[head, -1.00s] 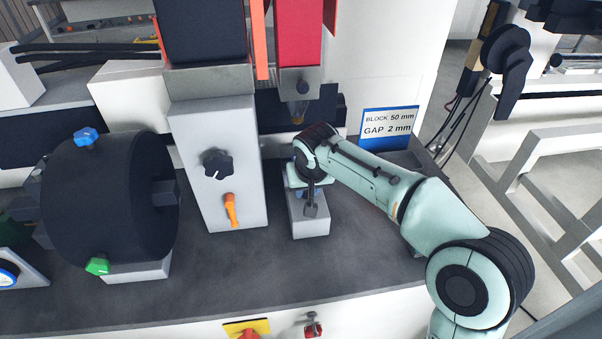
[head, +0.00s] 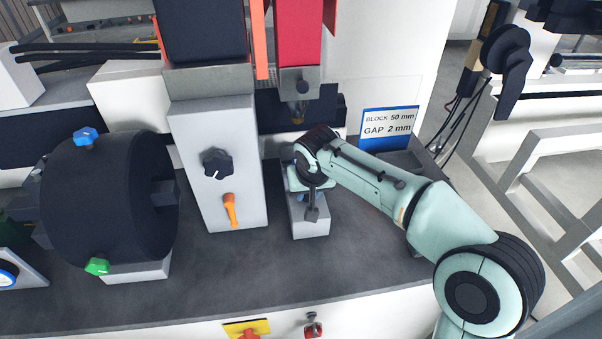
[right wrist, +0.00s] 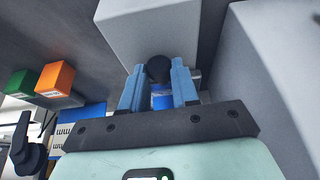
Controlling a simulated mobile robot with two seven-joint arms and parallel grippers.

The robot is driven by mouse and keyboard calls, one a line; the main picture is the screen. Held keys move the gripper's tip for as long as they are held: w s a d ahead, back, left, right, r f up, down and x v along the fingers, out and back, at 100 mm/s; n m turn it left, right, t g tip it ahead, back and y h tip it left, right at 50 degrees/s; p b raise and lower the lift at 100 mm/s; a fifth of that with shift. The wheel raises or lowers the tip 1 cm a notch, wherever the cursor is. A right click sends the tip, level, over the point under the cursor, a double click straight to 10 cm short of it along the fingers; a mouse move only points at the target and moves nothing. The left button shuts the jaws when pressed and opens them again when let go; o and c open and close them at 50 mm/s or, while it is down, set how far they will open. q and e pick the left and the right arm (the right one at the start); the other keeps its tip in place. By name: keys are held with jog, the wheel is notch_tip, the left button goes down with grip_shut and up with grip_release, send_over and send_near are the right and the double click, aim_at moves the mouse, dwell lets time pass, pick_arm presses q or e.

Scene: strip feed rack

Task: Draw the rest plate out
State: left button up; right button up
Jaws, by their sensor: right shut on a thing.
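My right gripper (right wrist: 158,88) has its two blue fingers closed around a black round knob (right wrist: 159,68) in the right wrist view. The knob stands against a pale grey block (right wrist: 150,30). In the head view the same gripper (head: 303,192) points down at the grey block (head: 311,222) on the bench, below the red press column (head: 299,40). My wrist covers the back of the block there. I cannot make out the rest plate's outline; the wrist and fingers hide most of what lies behind the knob. My left gripper is not in view.
A tall grey housing (head: 215,150) with a black knob and orange lever stands close left of the block. A large black drum (head: 105,205) is farther left. A sign (head: 388,122) reads block 50 mm, gap 2 mm. The bench front (head: 250,280) is clear.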

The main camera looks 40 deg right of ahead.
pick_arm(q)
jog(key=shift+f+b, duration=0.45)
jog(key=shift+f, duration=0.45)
pick_arm(e)
jog(key=s+a, duration=0.3)
jog(key=s, duration=0.2)
jog(key=shift+s+f, duration=0.15)
jog(key=shift+f, duration=0.05)
dwell(3.8)
jog(key=shift+s+a, duration=0.1)
jog(key=shift+s, duration=0.1)
jog(key=o, duration=0.8)
jog(key=shift+o, duration=0.2)
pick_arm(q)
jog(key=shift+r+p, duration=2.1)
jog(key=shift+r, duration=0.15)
pick_arm(e)
jog(key=v, duration=0.6)
jog(key=shift+r, duration=0.15)
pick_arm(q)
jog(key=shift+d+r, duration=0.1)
pick_arm(e)
jog(key=shift+r, duration=0.1)
